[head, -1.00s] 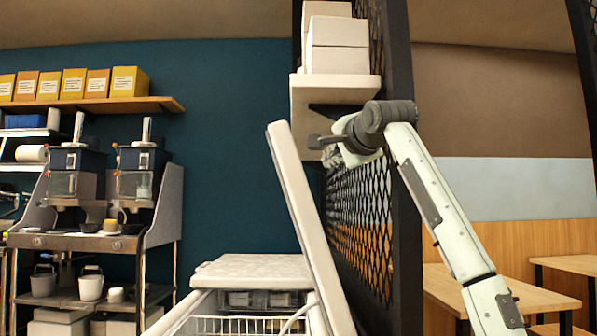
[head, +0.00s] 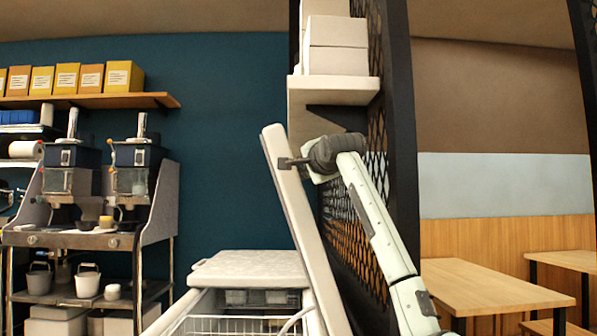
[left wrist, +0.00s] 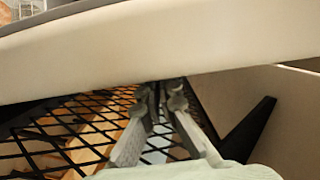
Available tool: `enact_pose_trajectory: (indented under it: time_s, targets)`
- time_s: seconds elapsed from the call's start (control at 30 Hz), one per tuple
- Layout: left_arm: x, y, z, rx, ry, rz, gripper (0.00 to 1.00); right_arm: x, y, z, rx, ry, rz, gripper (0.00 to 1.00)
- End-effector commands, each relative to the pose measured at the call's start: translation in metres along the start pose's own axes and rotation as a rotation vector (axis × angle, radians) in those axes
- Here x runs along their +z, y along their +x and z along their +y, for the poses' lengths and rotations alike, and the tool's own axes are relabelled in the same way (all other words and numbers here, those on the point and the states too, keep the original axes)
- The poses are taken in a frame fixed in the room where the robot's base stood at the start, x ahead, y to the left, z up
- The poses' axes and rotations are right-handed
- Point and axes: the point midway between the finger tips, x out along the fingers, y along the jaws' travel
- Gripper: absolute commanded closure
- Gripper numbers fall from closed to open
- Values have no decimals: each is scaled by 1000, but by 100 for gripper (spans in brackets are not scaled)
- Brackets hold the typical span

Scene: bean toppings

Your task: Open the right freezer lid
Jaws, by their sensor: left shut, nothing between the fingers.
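The right freezer lid (head: 297,220) is a pale slab, raised and standing steeply, its top leaning left. The flat left lid (head: 250,267) lies behind the open freezer compartment (head: 235,325), where a wire basket shows. My left gripper (head: 284,163) is shut and empty at the upper part of the raised lid, overlapping its right edge. In the left wrist view, the shut fingers (left wrist: 160,92) point at the lid's pale face (left wrist: 170,45), at its lower edge. I cannot tell whether they touch it. My right gripper is not in view.
A black mesh partition (head: 345,235) stands close right of the lid, with a white shelf (head: 335,92) holding boxes above. A drinks-machine stand (head: 90,240) is at the left. Wooden tables (head: 490,290) are at the right.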

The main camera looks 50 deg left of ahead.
Motion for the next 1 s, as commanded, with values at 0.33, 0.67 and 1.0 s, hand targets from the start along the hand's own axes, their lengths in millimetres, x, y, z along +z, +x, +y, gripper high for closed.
enact_pose_trajectory:
  time_s: [0.33, 0.67, 1.0]
  targets:
    - [17, 4, 0, 2, -1, -11, 100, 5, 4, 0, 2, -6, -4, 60]
    - [30, 7, 1, 8, -26, -12, 100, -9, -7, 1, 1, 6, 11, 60]
    - [93, 22, -1, 40, -158, -14, 100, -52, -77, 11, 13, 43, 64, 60]
